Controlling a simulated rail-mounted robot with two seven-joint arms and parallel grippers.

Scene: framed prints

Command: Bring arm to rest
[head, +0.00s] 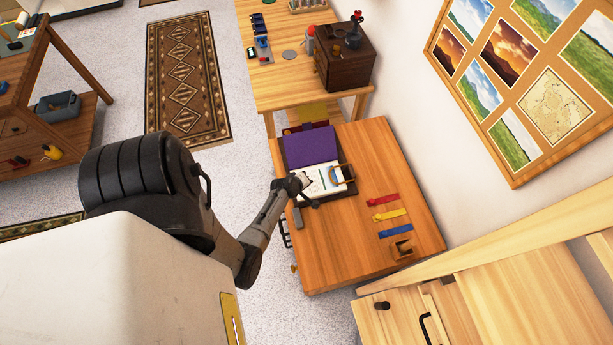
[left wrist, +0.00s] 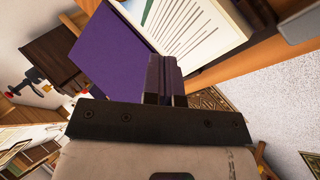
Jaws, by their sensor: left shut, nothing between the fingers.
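My left arm reaches in from the left in the head view. My left gripper (head: 305,182) is above the wooden desk (head: 335,255), at the left edge of an open book or folder with a purple cover (head: 309,147) and white printed pages (head: 326,186). In the left wrist view the gripper's fingers (left wrist: 165,78) are shut together and empty. The purple cover (left wrist: 112,55) and a lined page (left wrist: 195,35) show beyond them. I cannot tell whether the fingertips touch the book. My right gripper is not in view.
Red, yellow and blue strips (head: 391,214) and a small wooden box (head: 402,249) lie on the desk's right side. A dark wooden cabinet (head: 345,63) stands on the table behind. A framed picture board (head: 520,85) hangs on the right wall. The desk's front is clear.

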